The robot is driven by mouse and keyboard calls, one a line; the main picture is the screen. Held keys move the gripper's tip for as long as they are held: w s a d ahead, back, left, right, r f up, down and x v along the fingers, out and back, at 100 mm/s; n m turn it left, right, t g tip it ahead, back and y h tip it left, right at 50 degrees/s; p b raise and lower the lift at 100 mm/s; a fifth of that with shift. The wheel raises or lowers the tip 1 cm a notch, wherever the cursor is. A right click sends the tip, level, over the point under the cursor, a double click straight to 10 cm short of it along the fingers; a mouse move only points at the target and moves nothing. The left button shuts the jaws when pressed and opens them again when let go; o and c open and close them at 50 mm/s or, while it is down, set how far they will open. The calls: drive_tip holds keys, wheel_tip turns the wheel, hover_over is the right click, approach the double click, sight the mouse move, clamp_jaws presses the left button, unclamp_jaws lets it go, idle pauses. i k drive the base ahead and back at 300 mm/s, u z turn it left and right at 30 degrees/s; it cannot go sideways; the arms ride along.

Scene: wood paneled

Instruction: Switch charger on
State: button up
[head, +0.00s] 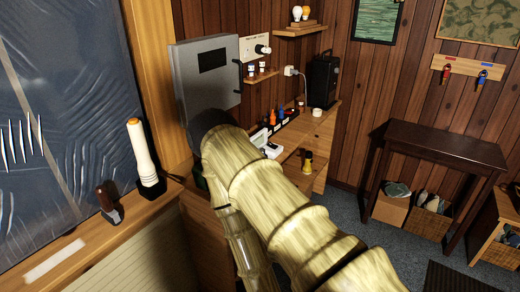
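I cannot tell for certain which thing is the charger. A white device (271,151) lies on the wooden bench, partly hidden behind my arm. A white plug (291,71) sits on the wall above the bench, with a cable hanging from it. No switch can be made out on either. My pale, ringed arm crosses the middle of the view and covers part of the bench. My gripper's fingers do not show.
A grey cabinet (207,75) hangs beyond my arm. A black box (323,80) stands on the bench (318,128). A white-handled tool (142,152) stands on the left ledge.

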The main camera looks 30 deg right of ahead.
sight(270, 145)
drive_tip(key=u, duration=1.45)
drive_tip(key=k, duration=0.8)
drive_tip(key=z, duration=1.45)
drive_tip(key=i, duration=0.75)
